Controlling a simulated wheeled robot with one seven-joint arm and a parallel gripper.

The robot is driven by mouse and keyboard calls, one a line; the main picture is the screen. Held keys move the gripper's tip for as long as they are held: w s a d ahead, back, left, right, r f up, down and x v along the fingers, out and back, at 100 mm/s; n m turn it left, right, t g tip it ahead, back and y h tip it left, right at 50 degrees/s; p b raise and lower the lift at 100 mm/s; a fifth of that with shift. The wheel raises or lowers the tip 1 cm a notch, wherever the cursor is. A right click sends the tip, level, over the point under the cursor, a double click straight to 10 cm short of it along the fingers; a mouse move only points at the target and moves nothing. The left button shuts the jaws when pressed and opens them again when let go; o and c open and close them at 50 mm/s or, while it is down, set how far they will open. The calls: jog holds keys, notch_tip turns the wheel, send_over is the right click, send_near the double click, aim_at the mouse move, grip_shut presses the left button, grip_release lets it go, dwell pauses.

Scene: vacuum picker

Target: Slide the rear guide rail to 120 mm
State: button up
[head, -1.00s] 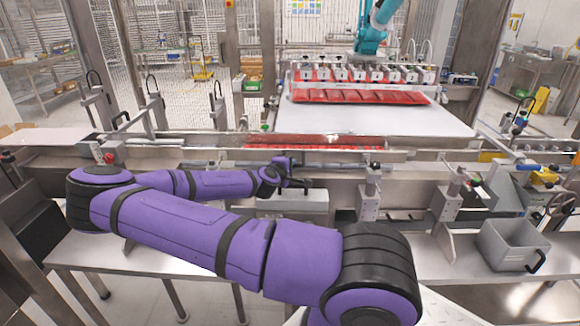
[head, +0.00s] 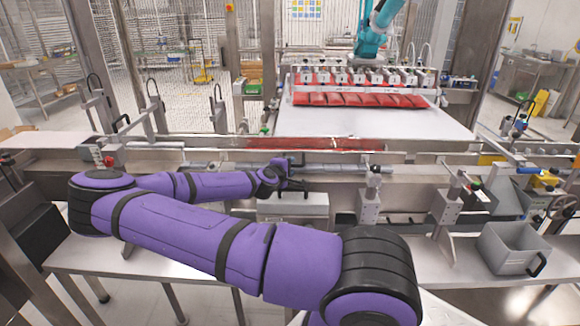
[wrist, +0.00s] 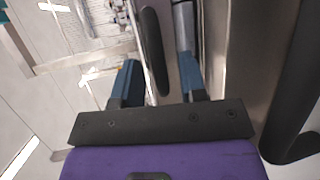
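My gripper (head: 293,186) is at the end of my purple arm, beside the conveyor line in the middle of the head view. In the wrist view, its two blue fingers (wrist: 160,82) stand apart. A dark rounded bar (wrist: 154,50), perhaps a handle, shows in the gap beyond them; I cannot tell whether it touches a finger. A long metal rail (head: 345,167) runs left to right along the conveyor, just behind my gripper. I cannot tell for sure which rail is the rear guide rail. No millimetre scale is readable.
A teal picker arm (head: 372,35) holds a row of red packs (head: 350,100) over a white table (head: 390,122). Clamp posts (head: 371,200) stand right of my gripper. A grey bin (head: 510,250) is at the right. A grey box (head: 292,208) sits below my gripper.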

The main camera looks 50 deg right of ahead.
jog(key=v, duration=0.9)
jog(key=shift+a, duration=0.25)
jog(key=shift+s, duration=0.1)
